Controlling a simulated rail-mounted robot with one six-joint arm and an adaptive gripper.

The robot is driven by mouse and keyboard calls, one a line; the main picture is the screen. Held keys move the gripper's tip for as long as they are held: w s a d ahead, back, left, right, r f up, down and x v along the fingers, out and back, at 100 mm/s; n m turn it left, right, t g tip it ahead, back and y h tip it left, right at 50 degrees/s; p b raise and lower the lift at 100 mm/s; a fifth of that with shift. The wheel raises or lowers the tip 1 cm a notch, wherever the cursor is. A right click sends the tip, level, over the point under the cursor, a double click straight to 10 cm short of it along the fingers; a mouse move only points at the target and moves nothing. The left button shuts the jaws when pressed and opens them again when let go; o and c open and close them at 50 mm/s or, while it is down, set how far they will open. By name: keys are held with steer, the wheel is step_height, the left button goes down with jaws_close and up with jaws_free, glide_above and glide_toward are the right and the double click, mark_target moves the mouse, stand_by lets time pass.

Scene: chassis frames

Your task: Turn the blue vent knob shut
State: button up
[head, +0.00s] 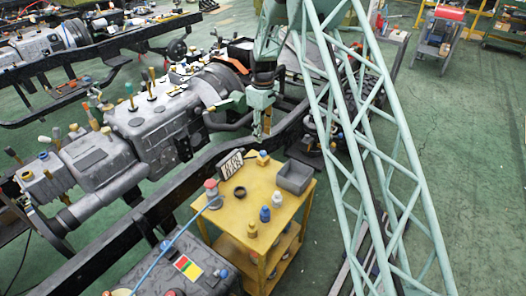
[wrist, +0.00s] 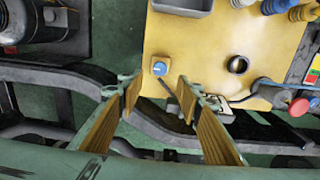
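A small blue knob (wrist: 159,68) with a pale mark sits on a yellow base at the edge of the yellow cart top (wrist: 200,45) in the wrist view. In the head view the knob (head: 262,153) is small, near the cart's back edge beside a sign. My gripper (wrist: 157,92) is open and empty, its two yellow-padded fingers apart, with the knob just beyond the gap between the fingertips. In the head view my gripper (head: 262,135) points down above and behind the knob. I cannot tell the knob's exact turn angle.
On the cart stand a grey bin (head: 295,177), a dark ring (head: 240,192), a tilted sign (head: 230,163), blue-topped bottles (head: 265,213) and a red-topped fitting (head: 212,188) with a blue hose. A dark chassis rail (wrist: 60,75) runs close behind the cart, under my fingers.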

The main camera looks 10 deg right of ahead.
mark_target(263, 152)
steer(key=shift+f+b, duration=0.45)
steer(key=shift+f, duration=4.7)
steer(key=shift+c, duration=0.9)
steer(key=c, duration=0.7)
